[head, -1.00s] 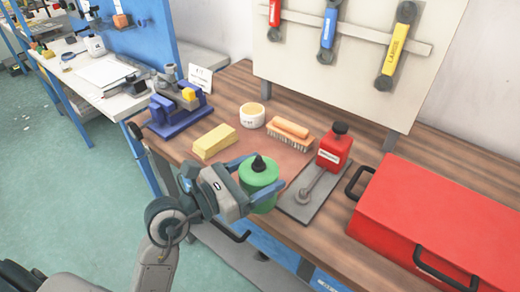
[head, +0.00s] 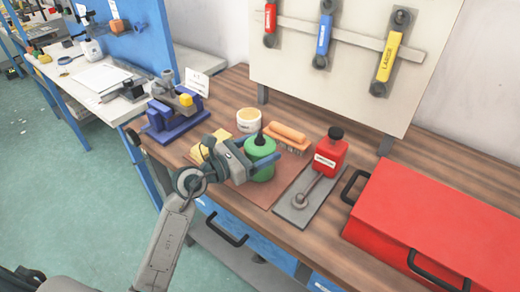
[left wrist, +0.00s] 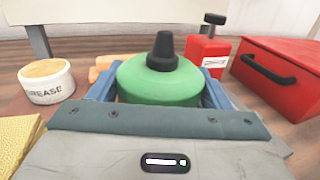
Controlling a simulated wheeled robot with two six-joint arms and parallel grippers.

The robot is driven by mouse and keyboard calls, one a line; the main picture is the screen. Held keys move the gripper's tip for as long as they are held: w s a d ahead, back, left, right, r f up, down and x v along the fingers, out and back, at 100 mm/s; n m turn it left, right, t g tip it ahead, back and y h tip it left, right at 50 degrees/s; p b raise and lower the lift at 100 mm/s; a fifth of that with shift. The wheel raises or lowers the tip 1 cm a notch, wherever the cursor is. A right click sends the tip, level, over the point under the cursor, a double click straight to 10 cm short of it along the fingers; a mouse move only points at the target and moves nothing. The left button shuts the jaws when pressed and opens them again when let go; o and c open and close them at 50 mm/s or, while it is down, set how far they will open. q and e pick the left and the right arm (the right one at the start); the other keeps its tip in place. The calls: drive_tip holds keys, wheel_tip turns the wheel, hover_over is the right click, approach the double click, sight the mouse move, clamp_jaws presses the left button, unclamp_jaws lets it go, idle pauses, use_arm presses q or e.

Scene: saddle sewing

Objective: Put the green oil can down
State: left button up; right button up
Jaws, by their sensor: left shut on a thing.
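The green oil can (head: 262,165) has a black spout cap and stands upright between the blue fingers of my left gripper (head: 264,152). The gripper is shut on it. The can is over the brown mat (head: 277,186) on the wooden bench; whether its base touches the mat cannot be told. In the left wrist view the green can (left wrist: 160,82) fills the space between the fingers, and its lower part is hidden. My right gripper is not in view.
A blue vise (head: 175,118) stands left, a red toolbox (head: 430,220) right.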

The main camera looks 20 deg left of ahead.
use_arm(q)
drive_tip(key=shift+f, duration=0.35)
drive_tip(key=shift+f, duration=0.15)
drive_tip(key=o, duration=1.3)
